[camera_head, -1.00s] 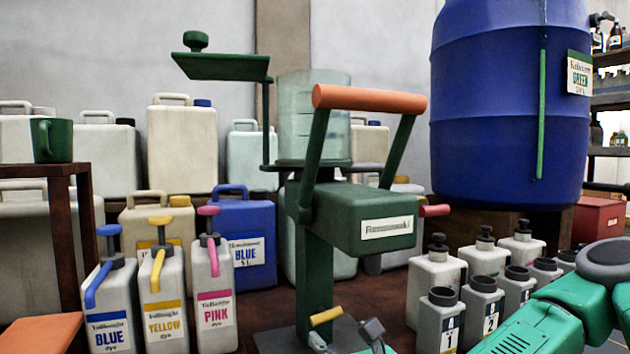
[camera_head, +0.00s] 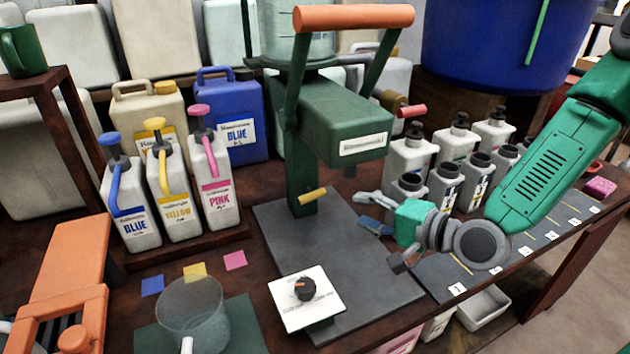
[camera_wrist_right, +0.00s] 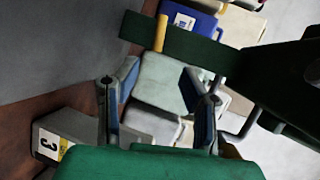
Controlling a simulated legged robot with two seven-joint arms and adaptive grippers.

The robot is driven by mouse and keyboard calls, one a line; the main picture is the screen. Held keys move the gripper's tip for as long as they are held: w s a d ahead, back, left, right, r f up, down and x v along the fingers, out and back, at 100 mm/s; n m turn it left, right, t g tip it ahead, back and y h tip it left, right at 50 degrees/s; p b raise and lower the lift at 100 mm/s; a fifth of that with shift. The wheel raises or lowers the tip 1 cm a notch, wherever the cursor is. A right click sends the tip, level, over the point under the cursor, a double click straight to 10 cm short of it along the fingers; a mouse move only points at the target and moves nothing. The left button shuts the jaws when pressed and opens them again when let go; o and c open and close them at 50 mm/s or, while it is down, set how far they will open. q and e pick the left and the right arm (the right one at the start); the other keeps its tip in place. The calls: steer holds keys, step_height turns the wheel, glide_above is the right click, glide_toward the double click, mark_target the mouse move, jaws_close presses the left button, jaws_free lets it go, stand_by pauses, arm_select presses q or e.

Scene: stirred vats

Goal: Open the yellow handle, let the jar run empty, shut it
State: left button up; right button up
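The yellow handle (camera_head: 313,197) sticks out low on the column of the green stand (camera_head: 345,120); it also shows in the right wrist view (camera_wrist_right: 161,33). The clear jar (camera_head: 285,35) sits on top of the stand, its upper part cut off by the picture edge; I cannot tell its level. My right gripper (camera_head: 371,212) is right of the yellow handle, apart from it. In the right wrist view its two blue-grey fingers (camera_wrist_right: 160,100) stand wide apart with nothing between them. My left gripper is out of view; an orange part at lower left seems to be my left arm.
A clear beaker (camera_head: 194,315) stands on a dark green mat at the front. Several pump bottles stand left; several small grey bottles (camera_head: 445,185) stand close behind my right gripper. An orange bar (camera_head: 355,17) spans above the stand.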

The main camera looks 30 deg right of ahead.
mark_target(314, 195)
steer(key=b+x, duration=0.3)
steer(key=x, duration=0.9)
steer(key=shift+w+f, duration=0.2)
steer(key=shift+w, duration=0.05)
steer(key=shift+w+a+f, duration=0.1)
steer(key=shift+w+a, duration=0.1)
steer(key=shift+w, duration=0.4)
